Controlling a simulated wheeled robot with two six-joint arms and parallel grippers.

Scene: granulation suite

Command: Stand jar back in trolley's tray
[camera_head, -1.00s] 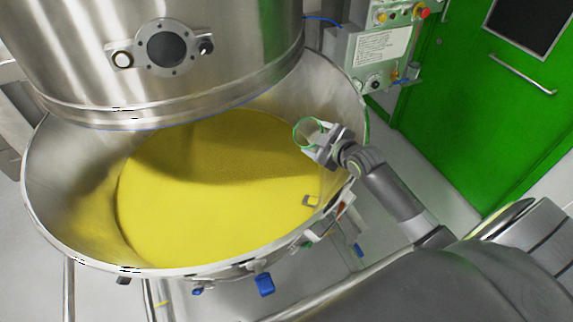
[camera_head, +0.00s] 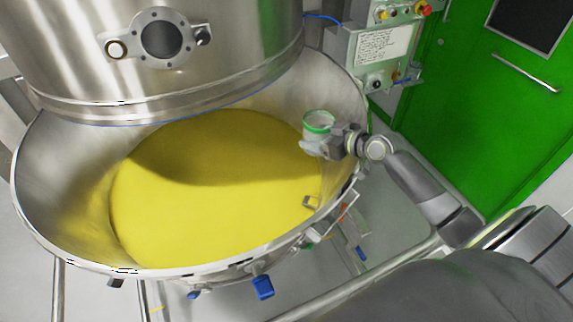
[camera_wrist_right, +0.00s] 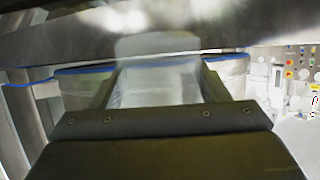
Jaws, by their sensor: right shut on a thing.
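A small clear jar (camera_head: 318,122) with a green rim is held by my right gripper (camera_head: 322,146), over the right side of a big steel bowl of yellow powder. The jar stands nearly upright, its open top facing up. In the right wrist view the jar (camera_wrist_right: 158,85) shows as a pale, see-through shape between the two fingers of my right gripper (camera_wrist_right: 155,92). I cannot tell what is inside it. The trolley's tray cannot be made out for certain. My left gripper is not in view.
The steel bowl (camera_head: 60,235) holds yellow powder (camera_head: 210,205), with a small metal piece (camera_head: 311,202) at its right. A steel vessel (camera_head: 230,55) hangs above. A control panel (camera_head: 375,50) and green door (camera_head: 470,110) stand at right. Blue-handled clamps (camera_head: 262,287) stick out below the rim.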

